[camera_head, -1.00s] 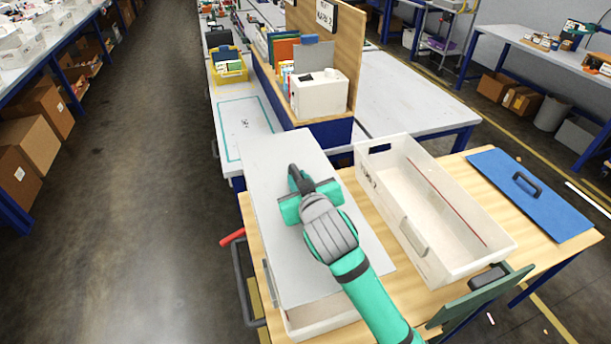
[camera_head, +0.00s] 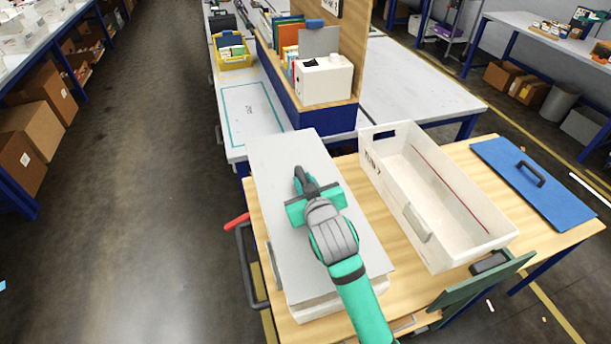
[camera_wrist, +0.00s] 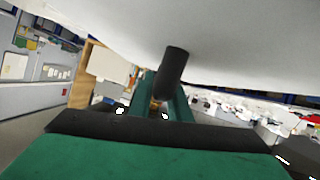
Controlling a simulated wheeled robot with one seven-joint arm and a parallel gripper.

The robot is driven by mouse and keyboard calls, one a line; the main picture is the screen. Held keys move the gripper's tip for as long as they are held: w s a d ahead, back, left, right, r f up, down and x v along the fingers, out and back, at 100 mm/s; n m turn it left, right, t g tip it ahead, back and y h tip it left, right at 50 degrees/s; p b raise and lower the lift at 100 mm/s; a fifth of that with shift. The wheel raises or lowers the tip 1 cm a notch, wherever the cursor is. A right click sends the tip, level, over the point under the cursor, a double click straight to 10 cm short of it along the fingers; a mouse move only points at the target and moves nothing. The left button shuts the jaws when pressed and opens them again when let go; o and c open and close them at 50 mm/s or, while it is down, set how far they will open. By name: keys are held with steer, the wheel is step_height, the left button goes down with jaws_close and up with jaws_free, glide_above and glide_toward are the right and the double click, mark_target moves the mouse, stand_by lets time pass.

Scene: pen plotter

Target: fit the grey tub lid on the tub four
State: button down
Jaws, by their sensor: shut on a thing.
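The grey tub lid (camera_head: 275,165) is a flat light-grey panel with a dark bar handle. My gripper (camera_head: 303,184) is shut on the handle; in the wrist view the dark handle (camera_wrist: 174,72) stands between the fingers under the pale lid (camera_wrist: 235,35). The lid lies over a white tub (camera_head: 318,309) at the left of the wooden table. Only the tub's near end and a little of its left side show; its label is hidden. I cannot tell whether the lid is seated on the rim or just above it.
A blue lid with a handle (camera_head: 510,175) lies at the table's right. A green panel (camera_head: 478,287) is at the near edge. A red-tipped dark rail (camera_head: 243,240) runs along the left.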

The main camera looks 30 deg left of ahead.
steer(key=shift+f, duration=1.9)
steer(key=c, duration=1.6)
jaws_free()
steer(key=shift+o, duration=0.2)
steer(key=v, duration=1.1)
steer(key=shift+w, duration=0.1)
steer(key=shift+w, duration=0.1)
